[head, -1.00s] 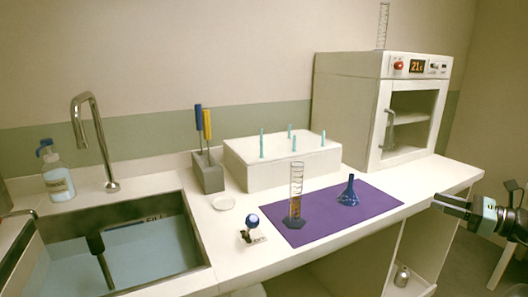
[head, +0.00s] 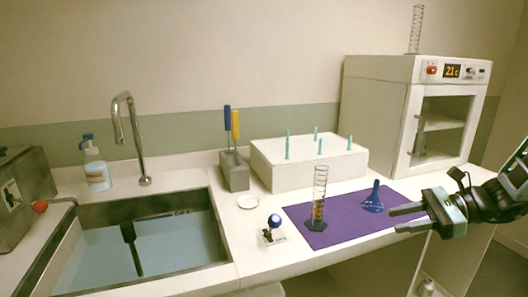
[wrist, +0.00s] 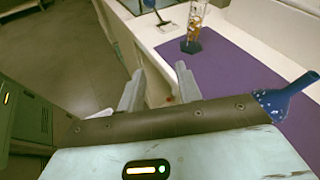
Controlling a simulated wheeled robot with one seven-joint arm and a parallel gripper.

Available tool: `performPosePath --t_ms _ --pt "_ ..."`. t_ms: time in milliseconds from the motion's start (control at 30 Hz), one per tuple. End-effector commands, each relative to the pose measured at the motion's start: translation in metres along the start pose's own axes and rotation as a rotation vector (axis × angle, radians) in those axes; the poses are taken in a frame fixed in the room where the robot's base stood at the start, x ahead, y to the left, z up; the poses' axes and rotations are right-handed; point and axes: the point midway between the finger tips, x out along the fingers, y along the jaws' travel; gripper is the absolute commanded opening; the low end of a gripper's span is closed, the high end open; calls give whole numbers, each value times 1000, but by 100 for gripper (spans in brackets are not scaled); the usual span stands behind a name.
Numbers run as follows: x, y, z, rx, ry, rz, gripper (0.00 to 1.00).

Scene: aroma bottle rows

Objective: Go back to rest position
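My gripper (head: 402,219) is at the right in the head view, in front of the purple mat (head: 334,238) and near its right part. Its two fingers are apart with nothing between them. In the wrist view the same fingers (wrist: 157,86) are spread over the counter's front edge and the floor. The blue flask (head: 373,198) stands on the mat just behind the fingers; its neck shows at the right in the wrist view (wrist: 292,92). A clear graduated cylinder (head: 319,190) with amber contents stands on the mat further left.
A sink (head: 150,250) with a faucet fills the left. A white block with teal pegs (head: 310,165) stands behind the mat. An oven-like cabinet (head: 375,110) stands at the back right. A small blue-ball item (head: 275,221) sits left of the mat.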

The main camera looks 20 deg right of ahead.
Motion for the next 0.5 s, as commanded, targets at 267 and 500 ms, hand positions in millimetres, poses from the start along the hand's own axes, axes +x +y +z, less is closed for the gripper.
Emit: performPosePath --t_ms 267,500 --pt "102 82 58 -421 176 553 35" --pt "140 154 88 -882 266 958 35"
